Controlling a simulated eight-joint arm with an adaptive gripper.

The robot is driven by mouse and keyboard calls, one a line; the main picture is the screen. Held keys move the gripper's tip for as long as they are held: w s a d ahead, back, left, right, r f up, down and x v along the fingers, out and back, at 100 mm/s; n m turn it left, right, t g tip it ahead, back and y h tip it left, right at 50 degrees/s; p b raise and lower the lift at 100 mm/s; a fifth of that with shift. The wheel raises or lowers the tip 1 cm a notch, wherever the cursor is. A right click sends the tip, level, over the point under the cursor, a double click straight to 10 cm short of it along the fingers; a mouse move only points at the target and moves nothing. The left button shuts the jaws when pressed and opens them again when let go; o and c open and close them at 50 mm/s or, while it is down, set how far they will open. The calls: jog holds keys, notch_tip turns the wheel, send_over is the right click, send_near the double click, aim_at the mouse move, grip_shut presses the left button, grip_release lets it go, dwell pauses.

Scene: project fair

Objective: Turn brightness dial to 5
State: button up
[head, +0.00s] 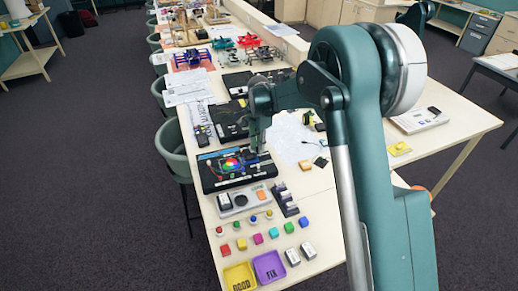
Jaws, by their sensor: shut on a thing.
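A black panel box (209,180) lies near the front of the long table, with a round multicoloured lit area (232,163) on its top. My gripper (256,152) reaches down from the right onto the right rear part of this box. Its fingers are shut on what appears to be the brightness dial there. The dial itself is hidden by the fingers and too small to make out, so its setting cannot be read.
In front of the box are a grey panel (239,202), several coloured knobs and cubes, a yellow tray (240,276) and a purple tray (269,267). Another black box (228,121) lies behind. Chairs line the left edge. Papers (290,133) lie right of my gripper.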

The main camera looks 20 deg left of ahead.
jog(key=shift+m+b, duration=0.35)
jog(key=shift+m, duration=0.45)
jog(key=o, duration=0.9)
jog(key=shift+r, duration=6.05)
jog(key=shift+d, duration=0.1)
